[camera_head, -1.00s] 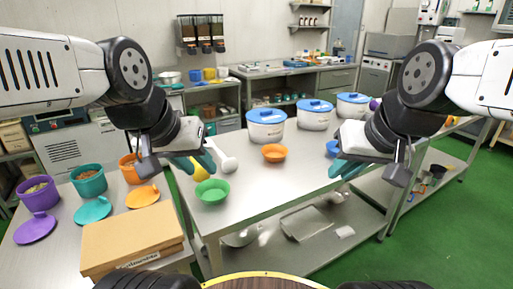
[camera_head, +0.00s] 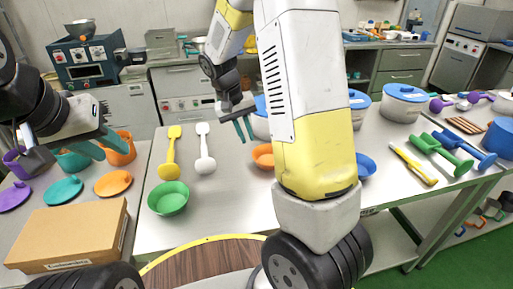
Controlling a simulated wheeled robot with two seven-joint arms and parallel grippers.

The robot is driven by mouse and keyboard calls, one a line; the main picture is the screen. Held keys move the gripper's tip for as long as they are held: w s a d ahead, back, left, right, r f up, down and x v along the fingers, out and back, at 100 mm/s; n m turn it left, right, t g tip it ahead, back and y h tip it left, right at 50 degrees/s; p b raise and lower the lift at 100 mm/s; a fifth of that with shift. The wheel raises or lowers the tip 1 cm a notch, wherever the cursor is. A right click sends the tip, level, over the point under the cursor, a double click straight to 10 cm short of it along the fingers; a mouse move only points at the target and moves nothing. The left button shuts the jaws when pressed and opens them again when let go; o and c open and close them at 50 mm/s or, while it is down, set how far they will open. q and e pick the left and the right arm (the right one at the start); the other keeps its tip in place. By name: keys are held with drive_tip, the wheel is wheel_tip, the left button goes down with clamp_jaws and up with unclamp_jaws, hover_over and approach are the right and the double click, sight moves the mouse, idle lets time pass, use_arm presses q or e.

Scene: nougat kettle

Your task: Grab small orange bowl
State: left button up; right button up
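The small orange bowl (camera_head: 263,153) sits on the metal table (camera_head: 222,212), its right part hidden behind my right arm. My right gripper (camera_head: 244,129) hangs with its teal fingers pointing down. It appears above and left of the bowl in the picture, apart from it and empty. Its fingers look parted. My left gripper (camera_head: 106,146) is at the left, far from the bowl, in front of the orange pot. Its teal fingers are spread and hold nothing.
A green bowl (camera_head: 168,198), a yellow scoop (camera_head: 169,158) and a white scoop (camera_head: 204,152) lie left of the orange bowl. A blue bowl (camera_head: 365,166) is right of my arm. Blue-lidded tubs (camera_head: 403,104) stand behind. A cardboard box (camera_head: 70,235) is front left.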

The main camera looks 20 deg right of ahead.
sight(254, 156)
drive_tip(key=shift+g+h, duration=0.3)
drive_tip(key=shift+h, duration=0.4)
drive_tip(key=x, duration=0.3)
drive_tip(key=w+a+x, duration=0.1)
drive_tip(key=x, duration=0.3)
drive_tip(key=w+x, duration=0.1)
drive_tip(key=x, duration=0.3)
drive_tip(key=shift+a+f, duration=0.15)
drive_tip(key=shift+f, duration=0.45)
clamp_jaws()
drive_tip(key=shift+w+r, duration=0.1)
drive_tip(key=shift+r, duration=0.1)
